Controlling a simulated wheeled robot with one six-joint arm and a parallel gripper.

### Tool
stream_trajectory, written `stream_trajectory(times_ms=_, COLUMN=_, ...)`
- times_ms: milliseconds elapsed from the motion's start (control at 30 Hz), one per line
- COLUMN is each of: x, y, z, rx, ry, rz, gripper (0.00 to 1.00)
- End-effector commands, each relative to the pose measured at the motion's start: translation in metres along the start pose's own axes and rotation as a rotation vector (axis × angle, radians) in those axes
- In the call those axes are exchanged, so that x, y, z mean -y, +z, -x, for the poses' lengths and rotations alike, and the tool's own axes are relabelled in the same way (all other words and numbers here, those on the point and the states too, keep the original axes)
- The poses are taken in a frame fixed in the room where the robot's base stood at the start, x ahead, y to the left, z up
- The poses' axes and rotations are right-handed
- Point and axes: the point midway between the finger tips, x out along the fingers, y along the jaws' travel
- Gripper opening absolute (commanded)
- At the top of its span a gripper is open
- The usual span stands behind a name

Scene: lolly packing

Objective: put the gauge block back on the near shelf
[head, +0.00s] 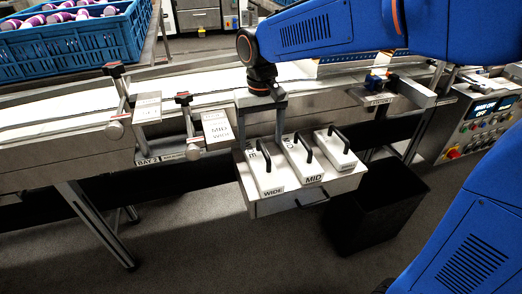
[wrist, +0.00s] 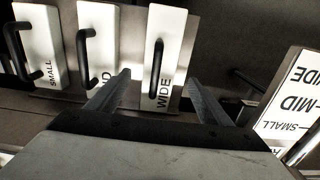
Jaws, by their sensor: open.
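Three white gauge blocks with black handles sit side by side on the near shelf (head: 345,184). In the head view they are WIDE (head: 268,188), MID (head: 313,176) and a third at the right (head: 336,148), which reads SMALL in the wrist view (wrist: 46,50). My gripper (head: 261,143) points down at the back end of the WIDE block, open. In the wrist view my open fingers (wrist: 157,92) are apart, with the WIDE block (wrist: 175,25) and its handle beyond and between the tips. Nothing is held. Whether a finger touches a block cannot be told.
A conveyor (head: 60,137) runs behind the shelf, with clamp posts and a size card (head: 217,128) beside my gripper. A black bin (head: 375,210) stands right of the shelf. A control panel (head: 483,120) is at the right. A blue crate (head: 75,45) sits at the back left.

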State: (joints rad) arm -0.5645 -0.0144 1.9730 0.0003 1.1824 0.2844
Motion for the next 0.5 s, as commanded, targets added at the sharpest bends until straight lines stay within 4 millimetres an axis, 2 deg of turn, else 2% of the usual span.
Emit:
stream_trajectory(times_ms=100, x=0.000, y=-0.001, z=0.018, rx=-0.002, ry=-0.001, rz=0.000, gripper=0.73)
stream_trajectory(times_ms=200, x=0.000, y=0.000, z=0.027, rx=0.000, ry=0.000, rz=0.000, gripper=0.73)
stream_trajectory(times_ms=500, x=0.000, y=0.000, z=0.035, rx=0.000, ry=0.000, rz=0.000, gripper=0.73)
